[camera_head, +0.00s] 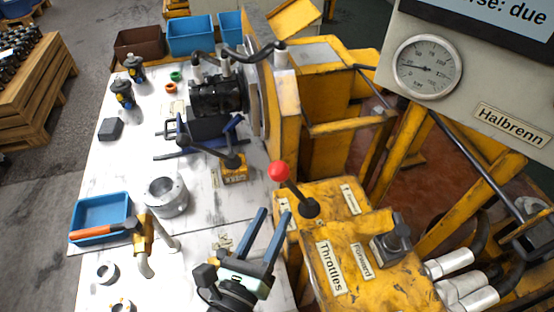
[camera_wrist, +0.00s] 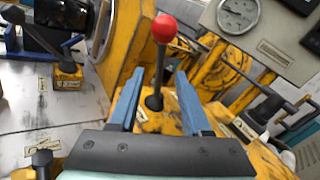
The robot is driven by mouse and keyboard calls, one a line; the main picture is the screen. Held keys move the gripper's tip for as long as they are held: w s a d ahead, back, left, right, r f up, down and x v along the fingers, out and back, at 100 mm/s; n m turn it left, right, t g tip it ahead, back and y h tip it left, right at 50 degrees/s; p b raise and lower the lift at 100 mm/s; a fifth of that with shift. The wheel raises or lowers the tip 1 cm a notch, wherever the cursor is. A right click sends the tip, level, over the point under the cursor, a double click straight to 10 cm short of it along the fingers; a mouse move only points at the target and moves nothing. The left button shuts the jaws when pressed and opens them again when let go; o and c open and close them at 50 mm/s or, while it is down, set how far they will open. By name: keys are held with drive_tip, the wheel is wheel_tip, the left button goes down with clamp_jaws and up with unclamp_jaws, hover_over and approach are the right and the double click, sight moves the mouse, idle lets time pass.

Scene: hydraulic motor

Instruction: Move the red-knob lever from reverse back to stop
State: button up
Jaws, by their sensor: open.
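The red-knob lever (camera_head: 279,171) stands on a yellow control box (camera_head: 340,197) in the middle of the head view. Its dark shaft rises from a black boot and leans to the left there. In the wrist view the red knob (camera_wrist: 164,28) is at the upper middle, with the shaft running down to the boot. My gripper (camera_head: 268,232) is open, with two blue fingers, to the lower left of the lever in the head view. In the wrist view my gripper (camera_wrist: 158,80) has the lever between its fingers in the picture, beyond them; no contact shows.
A Throttles plate (camera_head: 330,267) and a second dark lever (camera_head: 391,243) are on the yellow box at right. A gauge (camera_head: 427,67) is above. A small black lever (camera_head: 234,163), a metal ring (camera_head: 166,196) and a blue tray (camera_head: 101,217) are on the white table.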

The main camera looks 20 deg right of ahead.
sight(292, 186)
drive_tip(key=x, duration=1.2)
drive_tip(key=shift+d, duration=0.1)
clamp_jaws()
idle(1.0)
